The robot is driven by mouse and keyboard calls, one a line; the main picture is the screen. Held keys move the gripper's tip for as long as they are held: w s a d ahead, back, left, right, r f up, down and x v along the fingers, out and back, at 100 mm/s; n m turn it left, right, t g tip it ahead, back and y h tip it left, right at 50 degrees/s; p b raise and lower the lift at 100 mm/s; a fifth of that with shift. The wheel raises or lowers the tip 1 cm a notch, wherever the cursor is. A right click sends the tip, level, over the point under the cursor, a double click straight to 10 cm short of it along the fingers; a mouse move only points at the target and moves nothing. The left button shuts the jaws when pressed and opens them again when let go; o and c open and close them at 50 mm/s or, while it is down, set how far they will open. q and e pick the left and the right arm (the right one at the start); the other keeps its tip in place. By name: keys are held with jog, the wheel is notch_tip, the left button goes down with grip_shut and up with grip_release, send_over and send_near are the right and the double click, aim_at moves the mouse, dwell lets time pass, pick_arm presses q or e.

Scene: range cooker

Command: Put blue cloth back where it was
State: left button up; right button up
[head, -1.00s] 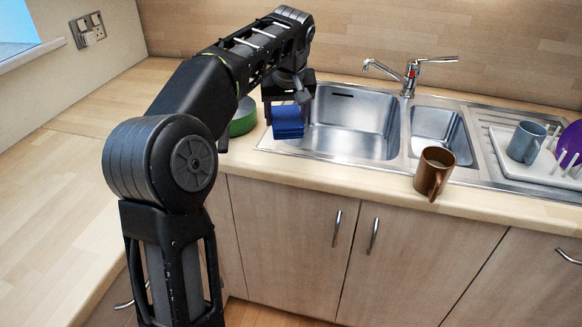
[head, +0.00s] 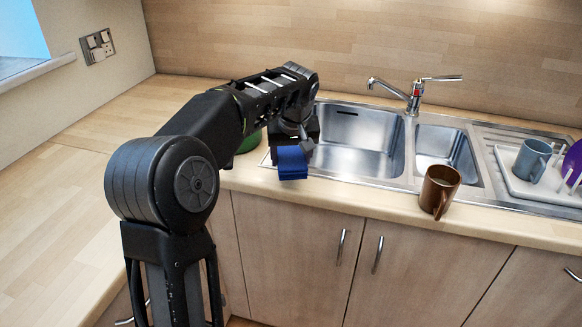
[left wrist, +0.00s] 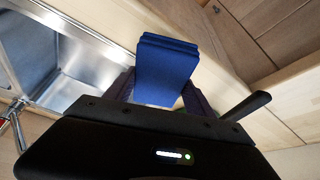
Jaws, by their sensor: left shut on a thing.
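The blue cloth (head: 292,162) is folded into a small block. It also shows in the left wrist view (left wrist: 166,68), between the fingers. My left gripper (head: 290,147) is shut on the cloth at the left front edge of the sink, near the counter's front edge. In the left wrist view my left gripper (left wrist: 165,95) has one finger on each side of the cloth. Whether the cloth touches the counter I cannot tell. My right gripper is not in view.
The sink (head: 355,140) has a tap (head: 415,92) behind it. A brown mug (head: 438,190) stands at the counter's front edge, right of the cloth. A green round object (head: 250,142) is partly hidden behind my left arm. A blue-grey mug (head: 531,160) stands on the rack at right.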

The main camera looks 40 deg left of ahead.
pick_arm(q)
notch_tip(320, 180, down, 3)
jog(key=shift+f, duration=0.15)
jog(key=shift+f+b, duration=0.45)
jog(key=shift+f, duration=0.1)
jog(key=o, duration=1.2)
jog(key=shift+r, duration=0.1)
jog(key=shift+r+p, duration=0.5)
jog(key=v, duration=1.2)
